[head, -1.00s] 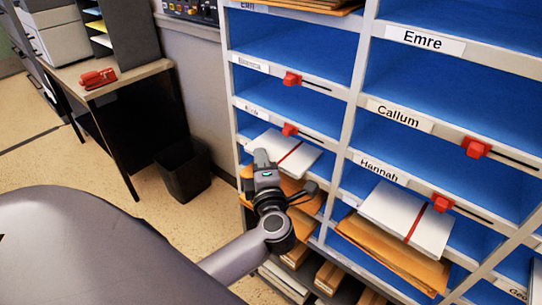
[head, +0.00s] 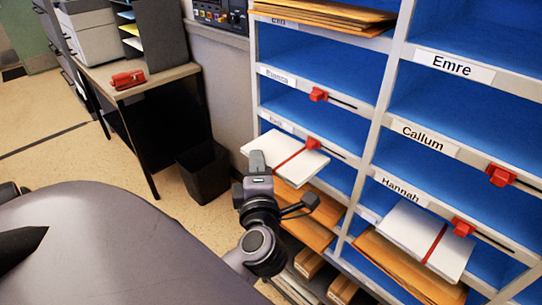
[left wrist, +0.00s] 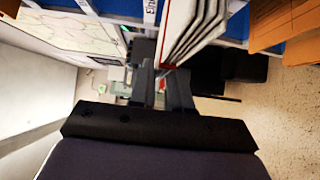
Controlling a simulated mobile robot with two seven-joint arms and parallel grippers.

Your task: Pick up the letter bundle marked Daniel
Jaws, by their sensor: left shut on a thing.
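A white letter bundle with a red band (head: 285,155) juts out of the left column of the pigeonhole rack (head: 378,130). The name label by it is partly covered and too small to read surely. My left gripper (head: 259,165) is shut on the bundle's outer end. In the left wrist view the stacked edges of the bundle (left wrist: 190,28) show at the fingertips of the left gripper (left wrist: 165,75). A second white bundle with a red band (head: 425,240) lies on brown envelopes under the Hannah label. My right gripper is not in view.
Brown envelopes (head: 305,210) stick out below the held bundle. Red sliders (head: 318,94) sit on the shelf fronts. A waste bin (head: 203,172) and a desk with a red stapler (head: 128,79) stand at left. The floor between is open.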

